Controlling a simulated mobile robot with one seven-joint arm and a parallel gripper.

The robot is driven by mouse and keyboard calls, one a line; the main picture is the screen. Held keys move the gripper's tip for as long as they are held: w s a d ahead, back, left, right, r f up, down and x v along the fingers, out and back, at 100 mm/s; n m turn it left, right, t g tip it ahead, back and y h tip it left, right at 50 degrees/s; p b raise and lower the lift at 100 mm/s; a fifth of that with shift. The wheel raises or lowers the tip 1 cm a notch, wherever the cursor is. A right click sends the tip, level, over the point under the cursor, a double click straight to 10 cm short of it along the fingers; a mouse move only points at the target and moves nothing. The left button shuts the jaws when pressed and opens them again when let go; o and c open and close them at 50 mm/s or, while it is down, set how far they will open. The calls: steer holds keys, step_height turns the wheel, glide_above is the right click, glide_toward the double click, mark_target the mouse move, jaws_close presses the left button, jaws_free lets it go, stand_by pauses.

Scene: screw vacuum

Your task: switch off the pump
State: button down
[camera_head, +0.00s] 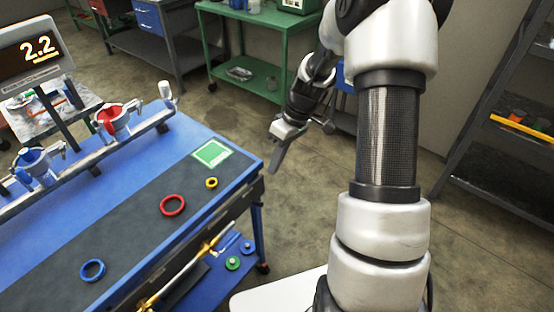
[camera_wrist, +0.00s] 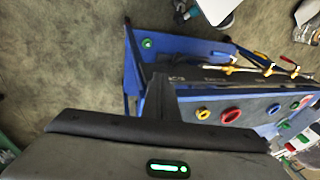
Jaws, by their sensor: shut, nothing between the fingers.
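No part is clearly recognisable as the pump or its switch. A green round piece (camera_head: 232,263) lies on the blue lower shelf of the workbench, with a smaller round piece (camera_head: 247,246) beside it. A green round piece also shows on blue in the wrist view (camera_wrist: 147,43). A brass pipe (camera_head: 190,272) with a yellow part runs along the bench's front side; brass and yellow fittings show in the wrist view (camera_wrist: 240,70). My gripper (camera_head: 274,172) is shut and empty, in the air beyond the bench's right end, pointing down. Its dark fingers show in the wrist view (camera_wrist: 163,92).
The blue workbench (camera_head: 120,190) carries a red ring (camera_head: 172,205), a yellow ring (camera_head: 211,183), a blue ring (camera_head: 92,270) and a green square (camera_head: 212,153). A display (camera_head: 38,50) reads 2.2. A rail holds red and blue clamps. A green table (camera_head: 250,35) stands behind; open floor lies right.

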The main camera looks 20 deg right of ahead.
mark_target(258, 203)
steer(key=s+a+f, duration=0.2)
steer(key=a+f, duration=0.2)
steer(key=f, duration=0.2)
steer(key=shift+s+f+b, duration=0.4)
steer(key=shift+b, duration=0.05)
steer(key=shift+f+b, duration=0.2)
steer(key=shift+b, duration=0.15)
steer(key=shift+d, duration=0.1)
